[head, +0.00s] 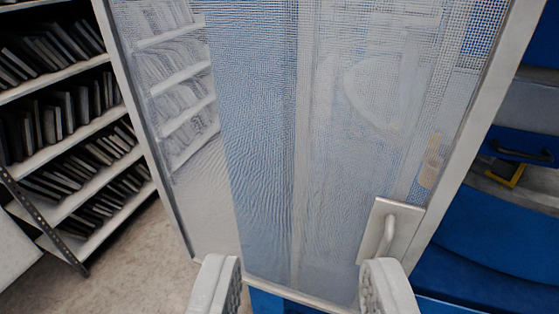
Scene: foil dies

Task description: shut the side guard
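The side guard (270,150) is a mesh panel in a pale frame that fills the middle of the head view. A pale handle (388,232) on a plate sits at its lower right. My gripper (303,285) shows at the bottom edge with its two pale fingers wide apart and nothing between them. The right finger is just below the handle in the picture; I cannot tell whether it touches the handle or the panel. Shelves and blue machine parts show dimly through the mesh.
A shelf rack (60,110) with rows of dark flat pieces stands at the left. Bare floor (140,260) lies between the rack and the guard. A blue machine (490,240) stands at the right, with a dark handle and a yellow piece on it.

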